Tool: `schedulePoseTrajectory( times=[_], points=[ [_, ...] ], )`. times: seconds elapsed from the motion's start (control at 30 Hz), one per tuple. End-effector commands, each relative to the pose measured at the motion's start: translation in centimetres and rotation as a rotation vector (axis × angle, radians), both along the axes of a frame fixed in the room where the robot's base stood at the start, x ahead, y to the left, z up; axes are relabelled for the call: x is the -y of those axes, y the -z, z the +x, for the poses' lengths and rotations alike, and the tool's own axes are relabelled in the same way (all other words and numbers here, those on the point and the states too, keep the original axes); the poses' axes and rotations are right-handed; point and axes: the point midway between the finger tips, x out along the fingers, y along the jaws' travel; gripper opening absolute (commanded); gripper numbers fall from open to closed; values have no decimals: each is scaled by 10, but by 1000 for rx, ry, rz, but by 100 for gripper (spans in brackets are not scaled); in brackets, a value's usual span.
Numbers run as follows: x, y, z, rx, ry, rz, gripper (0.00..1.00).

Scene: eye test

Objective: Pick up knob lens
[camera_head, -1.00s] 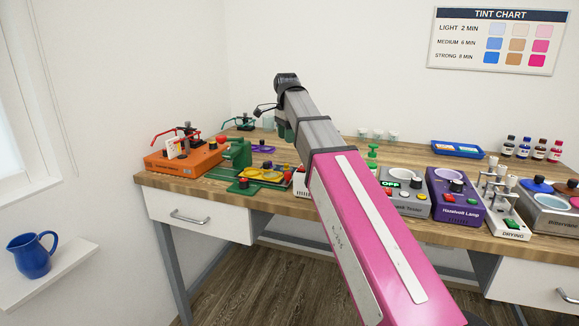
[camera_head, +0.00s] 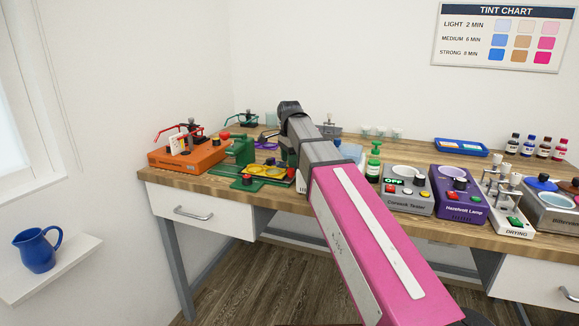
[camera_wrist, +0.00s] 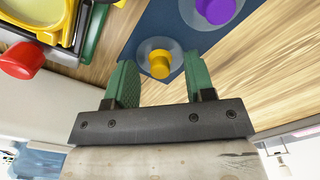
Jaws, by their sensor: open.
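A clear round lens (camera_wrist: 143,48) with a yellow knob (camera_wrist: 160,65) lies on a dark blue mat (camera_wrist: 152,20) in the wrist view. A second clear lens with a purple knob (camera_wrist: 216,10) lies on the mat at the top edge, partly cut off. My gripper (camera_wrist: 158,75) is open, its green fingers on either side of the yellow knob in the picture. Nothing is held, and I cannot tell how far above the knob the fingers are. In the head view my arm hides the gripper and both knob lenses.
Bare wood (camera_wrist: 270,70) lies to the right. In the head view a green pump bottle (camera_head: 374,165) and a grey tester (camera_head: 407,200) stand right of my arm.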

Motion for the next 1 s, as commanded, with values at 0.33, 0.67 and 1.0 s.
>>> schedulePoseTrajectory(
  times=[0.33, 0.67, 1.0],
  points=[
    [0, 2, 0, 1, 0, 0, 17],
    [0, 2, 0, 1, 0, 0, 0],
    [0, -9, 1, 1, 0, 0, 0]
  ],
)
